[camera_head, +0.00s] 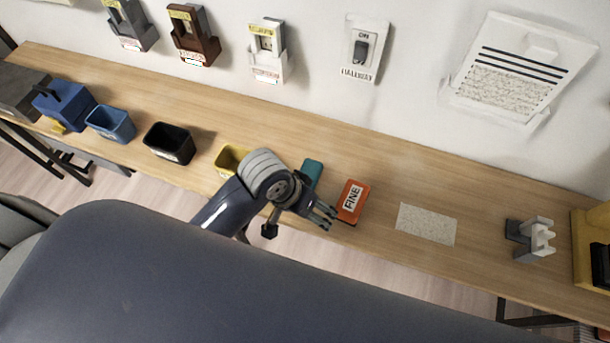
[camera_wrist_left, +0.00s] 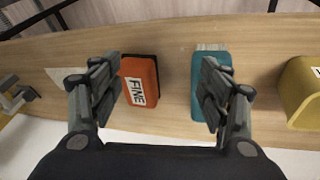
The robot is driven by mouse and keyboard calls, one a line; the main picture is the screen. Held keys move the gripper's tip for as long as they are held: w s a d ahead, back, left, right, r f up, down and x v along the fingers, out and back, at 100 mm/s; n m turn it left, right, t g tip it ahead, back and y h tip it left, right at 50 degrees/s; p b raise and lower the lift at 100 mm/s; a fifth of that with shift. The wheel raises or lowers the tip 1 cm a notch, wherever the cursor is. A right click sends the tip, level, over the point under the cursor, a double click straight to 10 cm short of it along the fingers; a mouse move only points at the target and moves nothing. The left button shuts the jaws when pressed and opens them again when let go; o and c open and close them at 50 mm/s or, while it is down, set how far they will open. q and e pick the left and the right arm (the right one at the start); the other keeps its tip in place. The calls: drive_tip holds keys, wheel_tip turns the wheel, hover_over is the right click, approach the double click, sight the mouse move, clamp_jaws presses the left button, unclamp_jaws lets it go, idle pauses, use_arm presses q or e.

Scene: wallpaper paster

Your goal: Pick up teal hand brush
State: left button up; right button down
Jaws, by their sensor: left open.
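The teal hand brush (camera_head: 312,171) lies on the wooden bench, partly hidden behind my left gripper in the head view. In the left wrist view the teal brush (camera_wrist_left: 208,72) shows with pale bristles at its far end, under and beside the right-hand finger. My left gripper (camera_head: 328,216) is open and empty above the bench. In the wrist view its fingers (camera_wrist_left: 160,92) are spread wide, with the orange block labelled FINE (camera_wrist_left: 140,82) between them, near the left-hand finger. My right gripper is in neither view.
The orange FINE block (camera_head: 353,201) lies close right of the brush on the bench (camera_head: 480,195). A yellow bin (camera_head: 228,158) stands left of it, with black (camera_head: 170,142) and blue (camera_head: 110,123) bins further left. A speckled sheet (camera_head: 427,224) lies to the right.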

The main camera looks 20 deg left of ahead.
sight(312, 168)
use_arm(q)
drive_tip(key=w+a+r+g+y, duration=0.1)
drive_tip(key=w, duration=0.2)
drive_tip(key=w+a+n+y, duration=0.1)
drive_tip(key=w, duration=0.2)
drive_tip(key=w+a+r+n+g+y, duration=0.1)
drive_tip(key=w+a, duration=0.1)
drive_tip(key=w, duration=0.1)
drive_tip(key=shift+r+g, duration=0.3)
drive_tip(key=shift+a+f, duration=0.1)
wheel_tip(312, 168, down, 5)
drive_tip(key=shift+w+f+p, duration=0.1)
drive_tip(key=shift+p, duration=0.3)
drive_tip(key=shift+w+a+f+p, duration=0.1)
drive_tip(key=shift+f+p, duration=0.25)
drive_tip(key=shift+f, duration=1)
drive_tip(key=shift+w+a+f+p, duration=0.1)
drive_tip(key=shift+f+p, duration=0.25)
drive_tip(key=shift+f, duration=0.95)
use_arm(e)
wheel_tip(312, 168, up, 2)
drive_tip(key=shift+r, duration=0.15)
use_arm(q)
drive_tip(key=shift+c, duration=0.6)
drive_tip(key=c, duration=1.1)
